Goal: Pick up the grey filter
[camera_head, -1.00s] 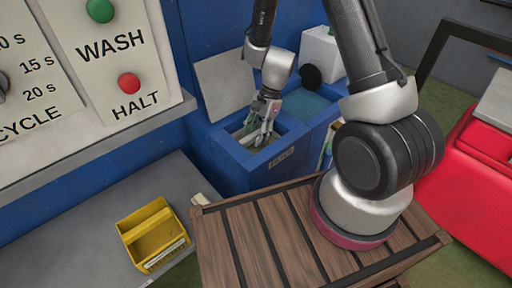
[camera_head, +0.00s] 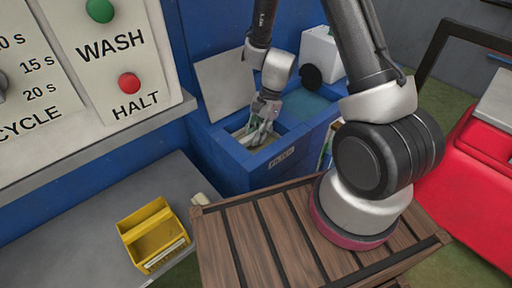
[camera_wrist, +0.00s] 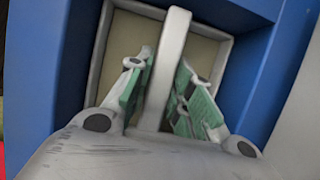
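The grey filter (camera_wrist: 172,50) shows in the wrist view as a light grey upright bar, like a handle, in front of a tan panel with a grey rim. Its lower end is hidden by my gripper's body. My gripper (camera_wrist: 163,85) has its two green-padded fingers on either side of this bar, close to it. The fingers look apart; whether a pad touches the bar is unclear. In the head view my gripper (camera_head: 258,132) reaches down into the blue bin marked FILTER (camera_head: 235,165), and the filter is mostly hidden there.
A raised grey lid (camera_head: 224,85) stands behind the bin opening. A wooden slatted table (camera_head: 260,240) is in front. A yellow tray (camera_head: 152,236) sits on the grey ledge at left. A red machine (camera_head: 470,180) stands at right.

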